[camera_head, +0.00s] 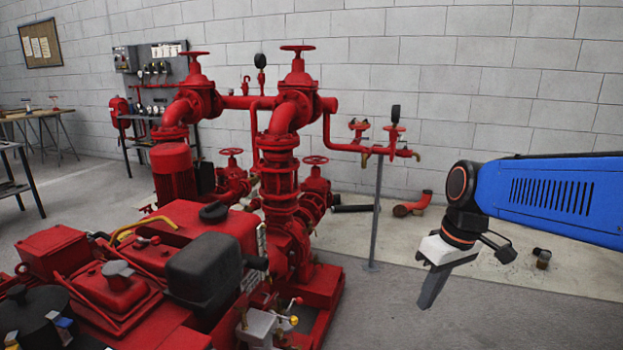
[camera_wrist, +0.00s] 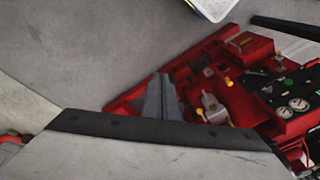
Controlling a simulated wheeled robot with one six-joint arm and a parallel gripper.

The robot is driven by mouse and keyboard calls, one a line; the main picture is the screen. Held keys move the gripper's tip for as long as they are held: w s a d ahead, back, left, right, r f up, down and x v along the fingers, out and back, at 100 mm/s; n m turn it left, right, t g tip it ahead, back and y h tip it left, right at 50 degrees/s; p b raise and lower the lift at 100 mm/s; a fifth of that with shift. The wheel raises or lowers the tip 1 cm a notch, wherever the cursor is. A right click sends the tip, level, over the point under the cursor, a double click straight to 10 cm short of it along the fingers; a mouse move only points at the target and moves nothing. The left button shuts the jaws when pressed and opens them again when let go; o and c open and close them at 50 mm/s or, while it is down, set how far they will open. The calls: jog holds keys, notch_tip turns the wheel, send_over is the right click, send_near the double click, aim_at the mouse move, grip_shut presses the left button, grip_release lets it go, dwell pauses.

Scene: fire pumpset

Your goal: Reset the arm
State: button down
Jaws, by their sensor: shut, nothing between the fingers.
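My gripper (camera_head: 432,287) hangs at the end of my blue arm on the right of the head view. It points down and slightly left over the grey floor and is shut and empty. The wrist view shows its closed fingers (camera_wrist: 161,98) side by side in front of the red pumpset. In the head view the red pumpset (camera_head: 190,225) stands to the left, with a clear gap between it and my gripper.
A grey post (camera_head: 376,215) holding red valves stands between the pumpset and my arm. A red pipe elbow (camera_head: 412,204) and a small dark fitting (camera_head: 542,258) lie on the floor. A block wall (camera_head: 460,90) closes the back. The floor below my gripper is clear.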

jog(key=s+d+f+m+t+h, duration=0.2)
jog(key=s+d+m, duration=0.3)
jog(key=s, duration=0.7)
jog(key=shift+s+f+t, duration=0.25)
jog(key=shift+f+t, duration=0.45)
jog(key=shift+t, duration=0.2)
jog(key=c, duration=1.7)
grip_release()
jog(key=shift+s+f, duration=0.1)
jog(key=shift+s, duration=0.05)
jog(key=shift+o, duration=0.8)
jog(key=w+a+f+m+g+y, duration=0.2)
jog(key=w+a+m+g+y, duration=0.35)
jog(key=w+a, duration=0.5)
jog(key=m+g+y, duration=0.3)
jog(key=m+y, duration=0.7)
jog(key=y, duration=0.2)
send_near(299, 300)
jog(key=x, duration=0.6)
jog(key=f+x, duration=0.1)
jog(key=x, duration=0.3)
jog(key=shift+w, duration=0.35)
